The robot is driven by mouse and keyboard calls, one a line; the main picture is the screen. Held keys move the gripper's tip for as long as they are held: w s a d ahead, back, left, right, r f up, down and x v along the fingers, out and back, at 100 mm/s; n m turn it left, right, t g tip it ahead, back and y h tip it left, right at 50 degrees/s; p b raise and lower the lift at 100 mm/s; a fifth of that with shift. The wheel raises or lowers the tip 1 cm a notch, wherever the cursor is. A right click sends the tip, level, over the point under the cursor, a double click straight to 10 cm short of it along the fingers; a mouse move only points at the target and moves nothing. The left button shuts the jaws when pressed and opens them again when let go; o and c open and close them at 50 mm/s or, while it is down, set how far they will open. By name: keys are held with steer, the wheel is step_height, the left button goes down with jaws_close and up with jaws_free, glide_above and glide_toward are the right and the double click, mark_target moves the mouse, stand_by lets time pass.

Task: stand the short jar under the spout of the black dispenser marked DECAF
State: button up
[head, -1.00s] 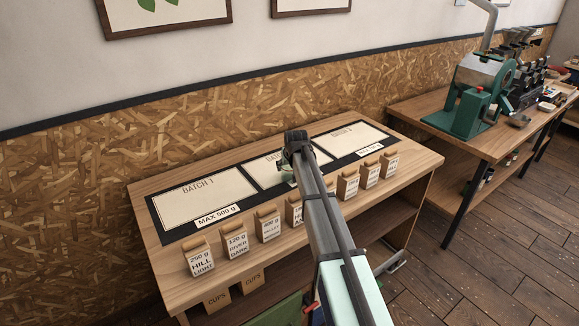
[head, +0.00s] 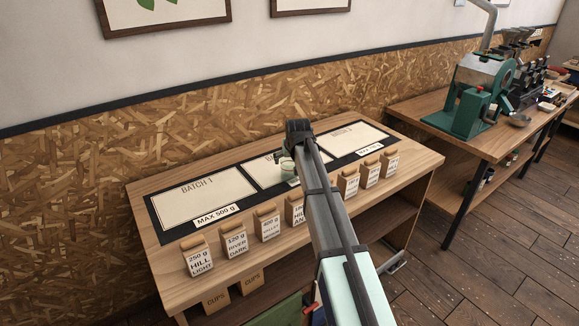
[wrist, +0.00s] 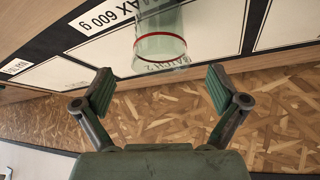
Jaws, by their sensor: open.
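A clear glass jar (wrist: 160,38) with a red band shows in the wrist view, cut off by the top edge, near the upside-down BATCH 2 and MAX 600 g lettering. My gripper (wrist: 160,88) is open and empty. Its two green-padded fingers are spread and the jar is beyond their tips, apart from them. In the head view my arm hides part of the middle panel. No black dispenser marked DECAF is in view.
The wooden table holds a black-edged mat (head: 154,217) with BATCH panels. Several labelled brown bags (head: 197,259) line its front edge. A green roasting machine (head: 474,101) stands on a second table at the right. An OSB-clad wall (head: 70,180) runs behind.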

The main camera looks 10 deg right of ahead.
steer(key=shift+o, duration=0.4)
steer(key=v, duration=0.6)
steer(key=shift+b, duration=0.4)
